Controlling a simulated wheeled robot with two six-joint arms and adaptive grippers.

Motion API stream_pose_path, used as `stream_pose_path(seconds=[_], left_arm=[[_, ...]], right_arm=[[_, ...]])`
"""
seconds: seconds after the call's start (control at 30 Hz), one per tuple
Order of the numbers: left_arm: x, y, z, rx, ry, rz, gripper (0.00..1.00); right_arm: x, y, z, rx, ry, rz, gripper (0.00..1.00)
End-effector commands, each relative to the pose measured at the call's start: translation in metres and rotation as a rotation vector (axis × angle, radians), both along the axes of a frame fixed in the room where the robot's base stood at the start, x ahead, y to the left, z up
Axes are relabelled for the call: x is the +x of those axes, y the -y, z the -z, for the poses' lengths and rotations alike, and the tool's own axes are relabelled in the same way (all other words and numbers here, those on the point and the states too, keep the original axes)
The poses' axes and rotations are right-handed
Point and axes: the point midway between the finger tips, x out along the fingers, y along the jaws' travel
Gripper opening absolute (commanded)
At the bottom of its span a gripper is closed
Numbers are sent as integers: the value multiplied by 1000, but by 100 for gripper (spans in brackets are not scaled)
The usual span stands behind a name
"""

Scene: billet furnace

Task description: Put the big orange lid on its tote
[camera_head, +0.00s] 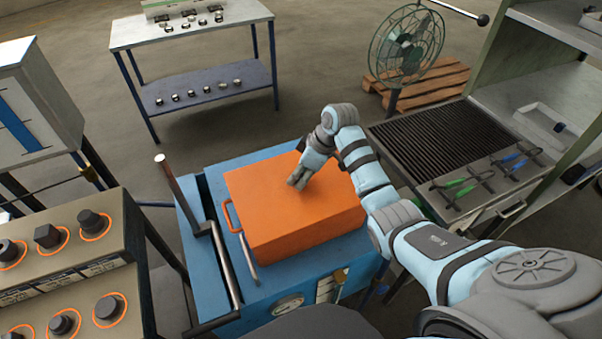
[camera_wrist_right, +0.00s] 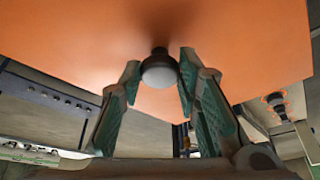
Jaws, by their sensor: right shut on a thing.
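The big orange lid (camera_head: 280,195) shows in the head view as the flat top of an orange box shape. I cannot make out a clear seam between it and the orange tote (camera_head: 310,240) below, so I cannot tell whether the lid rests on it. My right gripper (camera_head: 298,183) is over the middle of the lid. In the wrist view my right gripper (camera_wrist_right: 160,85) has its two fingers on either side of the lid's dark round knob (camera_wrist_right: 160,70), shut on it. The orange lid face (camera_wrist_right: 90,45) fills the upper part there. My left gripper is out of view.
The tote stands on a blue cart (camera_head: 205,265) with an upright bar at its left. Control boxes with dark knobs (camera_head: 65,235) are at the left. A grated bench (camera_head: 440,140) with tools is at the right. A fan (camera_head: 405,42) and table (camera_head: 190,35) stand behind.

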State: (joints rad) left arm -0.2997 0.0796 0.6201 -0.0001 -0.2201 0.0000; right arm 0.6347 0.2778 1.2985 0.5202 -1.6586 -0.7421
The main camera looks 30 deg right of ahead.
Motion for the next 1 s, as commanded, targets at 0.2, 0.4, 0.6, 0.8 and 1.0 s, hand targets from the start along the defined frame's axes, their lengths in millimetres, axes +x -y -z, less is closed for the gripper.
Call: stream_pose_path(seconds=[0.2, 0.4, 0.6, 0.8, 1.0], left_arm=[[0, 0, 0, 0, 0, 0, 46], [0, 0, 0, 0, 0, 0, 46], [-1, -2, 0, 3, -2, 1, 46], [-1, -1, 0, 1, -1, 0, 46], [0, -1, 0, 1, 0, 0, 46]], right_arm=[[0, 0, 0, 0, -1, 0, 41], [0, 0, 0, 0, -1, 0, 53], [-1, 1, -2, -1, -1, 0, 53], [-11, 11, -36, -3, 3, 1, 53], [-27, 25, -87, -5, 1, 0, 53]])
